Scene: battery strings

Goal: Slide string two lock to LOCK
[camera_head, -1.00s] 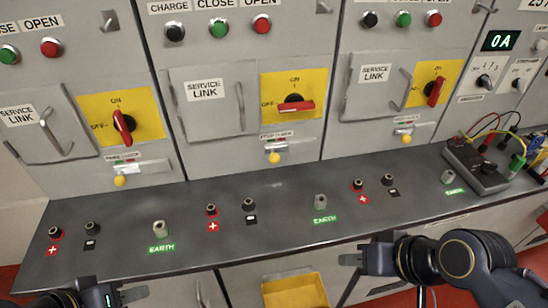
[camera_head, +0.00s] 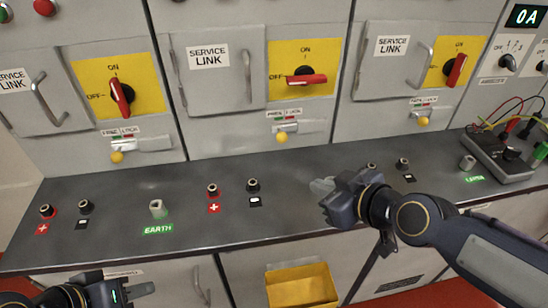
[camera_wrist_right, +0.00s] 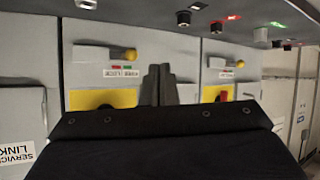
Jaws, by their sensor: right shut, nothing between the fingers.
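The string two lock is a small silver slider with a yellow knob (camera_head: 282,137), low on the middle cabinet under a label with green and red marks. The knob sits toward the left of its slot. Its slider and yellow knob also show upside down in the right wrist view (camera_wrist_right: 129,54). My right gripper (camera_head: 322,187) is shut and empty above the bench, right of and nearer than the knob, apart from it. Its closed fingers show in the right wrist view (camera_wrist_right: 158,85). My left gripper (camera_head: 140,290) is low at the lower left; its opening is unclear.
Above the lock is a red rotary handle (camera_head: 306,79) on a yellow plate. Terminal posts (camera_head: 212,190) stand up from the grey bench (camera_head: 120,185). A meter box with cables (camera_head: 500,155) is at the right. A yellow bin (camera_head: 302,287) is below.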

